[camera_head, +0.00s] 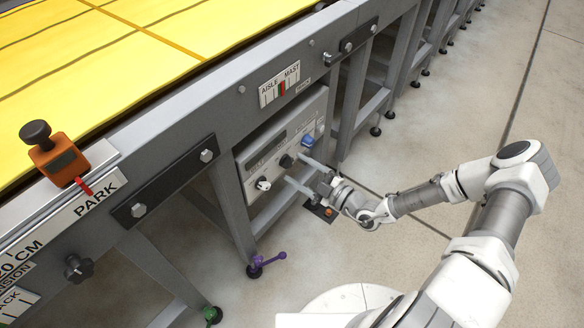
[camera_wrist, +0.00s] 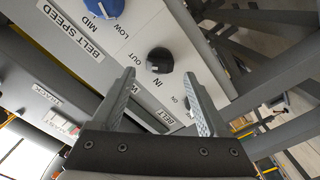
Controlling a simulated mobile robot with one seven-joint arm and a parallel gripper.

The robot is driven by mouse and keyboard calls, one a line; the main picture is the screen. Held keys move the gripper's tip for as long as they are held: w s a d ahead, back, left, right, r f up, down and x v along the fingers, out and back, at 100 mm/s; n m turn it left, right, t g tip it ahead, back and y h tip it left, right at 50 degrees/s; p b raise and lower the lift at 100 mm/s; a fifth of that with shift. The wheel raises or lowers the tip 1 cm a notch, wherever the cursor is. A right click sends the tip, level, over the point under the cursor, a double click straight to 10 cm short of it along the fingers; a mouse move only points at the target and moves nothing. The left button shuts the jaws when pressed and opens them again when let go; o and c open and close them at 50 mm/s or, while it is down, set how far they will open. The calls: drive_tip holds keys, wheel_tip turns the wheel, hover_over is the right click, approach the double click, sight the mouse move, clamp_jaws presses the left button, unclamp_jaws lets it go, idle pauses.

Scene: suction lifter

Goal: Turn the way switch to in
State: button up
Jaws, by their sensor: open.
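The way switch is a round black knob (camera_wrist: 159,60) between the labels OUT and IN on a light panel in the wrist view. It also shows in the head view (camera_head: 287,161), between a blue and a white knob. My gripper (camera_head: 293,168) is open and empty in front of the panel. In the wrist view its fingers (camera_wrist: 157,68) spread to either side of the black knob in the picture. I see no clear contact with the knob.
The blue belt speed knob (camera_wrist: 104,7) and the white belt knob (camera_head: 262,184) flank the switch. The panel (camera_head: 246,160) hangs under the grey frame, beside a leg (camera_head: 232,205). Open floor lies to the right.

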sight(288, 163)
drive_tip(key=shift+x, duration=1.3)
clamp_jaws()
